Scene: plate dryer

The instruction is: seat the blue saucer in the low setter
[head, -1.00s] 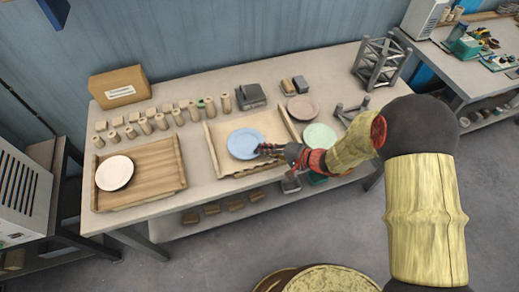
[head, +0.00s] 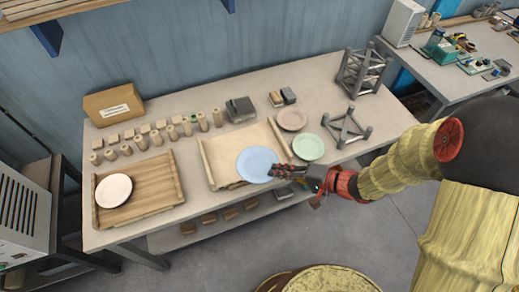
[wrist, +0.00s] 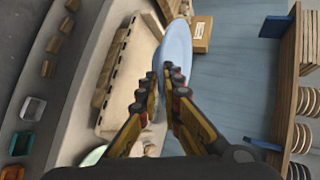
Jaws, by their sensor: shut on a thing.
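The blue saucer (head: 255,164) is in my gripper (head: 275,170), which is shut on its right rim in the head view. The saucer appears raised over the front right part of a cloth-lined tray (head: 215,168); the exact height is hard to tell. In the wrist view, the saucer (wrist: 177,45) shows nearly edge-on between the fingertips (wrist: 164,84). The low setter is probably the short grey frame with posts (head: 346,127), standing empty on the table to the right of the saucer.
A green saucer (head: 308,147) lies between the tray and the low frame, with a pinkish saucer (head: 291,119) behind it. A tall grey rack (head: 361,72) stands at the back right. A white saucer (head: 113,190) sits on a wooden tray (head: 155,190) at left.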

